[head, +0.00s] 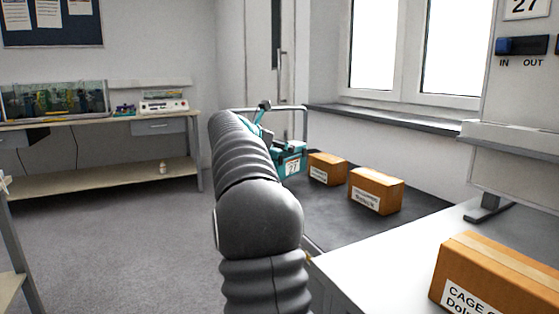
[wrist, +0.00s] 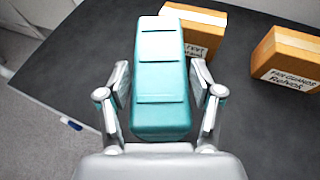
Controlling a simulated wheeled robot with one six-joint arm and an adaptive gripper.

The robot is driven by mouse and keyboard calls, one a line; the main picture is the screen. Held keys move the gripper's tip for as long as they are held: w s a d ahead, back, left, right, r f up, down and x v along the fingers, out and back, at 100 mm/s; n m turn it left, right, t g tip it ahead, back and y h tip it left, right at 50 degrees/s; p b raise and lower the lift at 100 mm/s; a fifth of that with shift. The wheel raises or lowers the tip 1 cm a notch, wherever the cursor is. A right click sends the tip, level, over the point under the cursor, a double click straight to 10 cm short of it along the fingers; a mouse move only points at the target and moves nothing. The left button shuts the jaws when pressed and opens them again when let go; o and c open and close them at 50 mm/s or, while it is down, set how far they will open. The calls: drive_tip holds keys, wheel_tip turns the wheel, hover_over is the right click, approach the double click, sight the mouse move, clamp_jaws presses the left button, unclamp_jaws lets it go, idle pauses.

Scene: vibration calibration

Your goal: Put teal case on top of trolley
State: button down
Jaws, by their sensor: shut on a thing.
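The teal case (head: 291,160) has a white label with a number on its front. In the wrist view the teal case (wrist: 161,80) lies lengthwise between the two fingers of my gripper (wrist: 162,100), which is shut on its sides. The trolley (head: 340,215) has a dark flat top with a rail at its far end. In the wrist view its dark top (wrist: 75,75) lies below the case. I cannot tell whether the case touches the top. My arm hides part of the case and of the trolley in the head view.
Two cardboard boxes, one (head: 327,169) farther and one (head: 376,191) nearer, stand on the trolley's top. A third box (head: 495,275) stands on a white table (head: 385,265) at the right. A bench (head: 110,120) with equipment stands at the back left. The trolley's near part looks clear.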

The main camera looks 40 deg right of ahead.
sight(279, 159)
drive_tip(key=shift+f+b, duration=0.65)
drive_tip(key=shift+f, duration=1.2)
drive_tip(key=shift+c, duration=1)
unclamp_jaws()
drive_tip(key=shift+f, duration=0.2)
drive_tip(key=shift+r, duration=0.2)
drive_tip(key=v, duration=1.2)
drive_tip(key=shift+p, duration=0.35)
